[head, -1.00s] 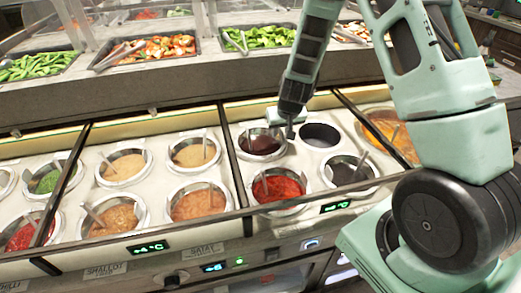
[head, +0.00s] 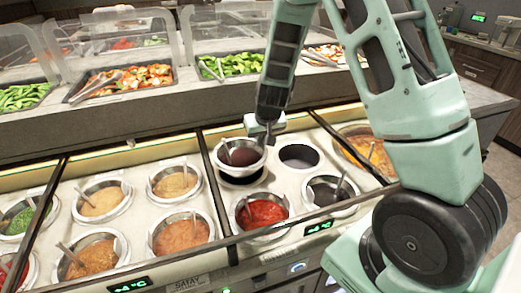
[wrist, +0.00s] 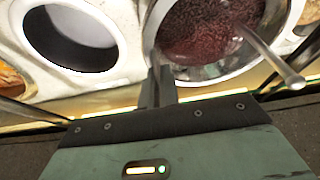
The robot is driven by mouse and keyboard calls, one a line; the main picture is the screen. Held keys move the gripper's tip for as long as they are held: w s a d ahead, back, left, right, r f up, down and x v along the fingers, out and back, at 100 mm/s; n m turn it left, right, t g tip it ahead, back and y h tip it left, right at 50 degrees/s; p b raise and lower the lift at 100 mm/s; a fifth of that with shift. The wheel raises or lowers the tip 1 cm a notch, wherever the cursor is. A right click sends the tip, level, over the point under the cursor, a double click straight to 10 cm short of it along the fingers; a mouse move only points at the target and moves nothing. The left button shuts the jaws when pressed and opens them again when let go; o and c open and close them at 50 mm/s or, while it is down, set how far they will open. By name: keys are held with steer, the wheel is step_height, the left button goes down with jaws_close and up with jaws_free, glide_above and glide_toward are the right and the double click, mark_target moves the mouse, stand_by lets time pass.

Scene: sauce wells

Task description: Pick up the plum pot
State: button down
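The plum pot (head: 241,155), a steel pot of dark red-purple sauce, hangs raised above a dark open well (head: 243,181) in the head view. My gripper (head: 266,137) is at its right rim and appears shut on the rim. In the wrist view the pot (wrist: 205,35) fills the upper right, with a spoon handle sticking out to the right. My gripper's fingers (wrist: 158,88) meet the near rim there. The pot looks close to level.
An empty well (head: 298,156) lies right of the pot; it also shows in the wrist view (wrist: 70,38). A red sauce pot (head: 262,213) and a dark sauce pot (head: 327,191) stand in front. Vegetable trays (head: 128,78) line the back counter.

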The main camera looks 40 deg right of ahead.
step_height(320, 180, up, 12)
steer(key=p, duration=0.2)
steer(key=shift+r, duration=0.25)
steer(key=shift+w+r, duration=0.1)
steer(key=shift+r+p, duration=1.15)
steer(key=shift+d, duration=0.1)
